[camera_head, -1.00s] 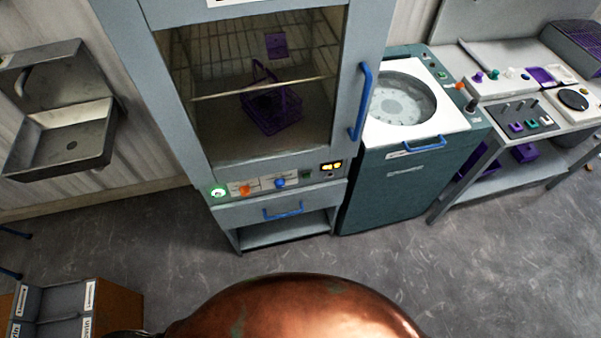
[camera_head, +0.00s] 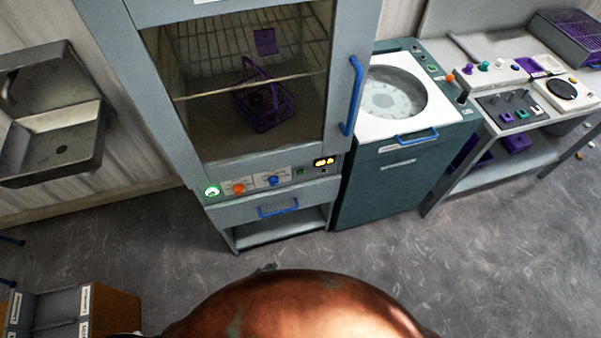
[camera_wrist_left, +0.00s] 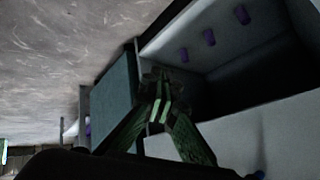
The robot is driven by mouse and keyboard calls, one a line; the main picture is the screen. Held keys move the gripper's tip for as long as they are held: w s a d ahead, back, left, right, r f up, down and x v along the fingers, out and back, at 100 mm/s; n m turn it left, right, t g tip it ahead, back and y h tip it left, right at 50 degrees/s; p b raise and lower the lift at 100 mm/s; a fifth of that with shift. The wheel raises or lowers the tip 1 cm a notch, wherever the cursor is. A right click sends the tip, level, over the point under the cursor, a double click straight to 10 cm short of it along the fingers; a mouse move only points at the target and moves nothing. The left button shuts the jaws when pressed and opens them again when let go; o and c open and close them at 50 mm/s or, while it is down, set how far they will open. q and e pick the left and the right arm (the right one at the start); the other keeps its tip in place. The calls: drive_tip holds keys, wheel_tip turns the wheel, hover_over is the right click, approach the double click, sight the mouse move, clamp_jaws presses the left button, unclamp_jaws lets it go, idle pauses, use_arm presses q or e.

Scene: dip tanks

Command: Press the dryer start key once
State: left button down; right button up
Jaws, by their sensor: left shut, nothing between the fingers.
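The dryer (camera_head: 165,100) is a tall grey cabinet with a glass door, seen in the head view. A purple basket (camera_head: 262,108) sits inside it. Its control strip has a lit green round part (camera_head: 212,191), an orange knob (camera_head: 238,188), a blue knob (camera_head: 272,181), a small dark green key (camera_head: 299,171) and a lit yellow display (camera_head: 324,162). Labels are too small to read. My left gripper (camera_wrist_left: 160,98) is shut and empty in the left wrist view, in front of a dark recess.
A teal machine (camera_head: 390,185) with a round tub stands right of the dryer. Further right is a bench (camera_head: 480,185) with coloured controls. A metal sink (camera_head: 60,150) hangs at left; a box unit (camera_head: 110,308) stands lower left. Floor between is clear.

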sight(300, 172)
use_arm(q)
drive_tip(key=w+d+r+m+t+h, duration=0.1)
drive_tip(key=w+d+r, duration=0.3)
drive_tip(key=r, duration=0.7)
drive_tip(key=w+d+r+m+t+h, duration=0.1)
drive_tip(key=w+d+r+m+t, duration=0.2)
drive_tip(key=r, duration=0.8)
drive_tip(key=w+d+r+m+t+h, duration=0.1)
drive_tip(key=w+d+r+m+t, duration=0.1)
drive_tip(key=w+d+r, duration=0.5)
wheel_tip(300, 172, up, 4)
drive_tip(key=shift+w+d+f+m+h, duration=0.1)
drive_tip(key=shift+w+d+m+h, duration=0.25)
drive_tip(key=shift+w, duration=0.4)
drive_tip(key=shift+a, duration=0.1)
drive_tip(key=w+a+b, duration=0.2)
drive_tip(key=w+b, duration=0.1)
drive_tip(key=w, duration=0.5)
drive_tip(key=shift+w+a, duration=0.2)
drive_tip(key=shift+a, duration=0.15)
drive_tip(key=shift+w, duration=0.1)
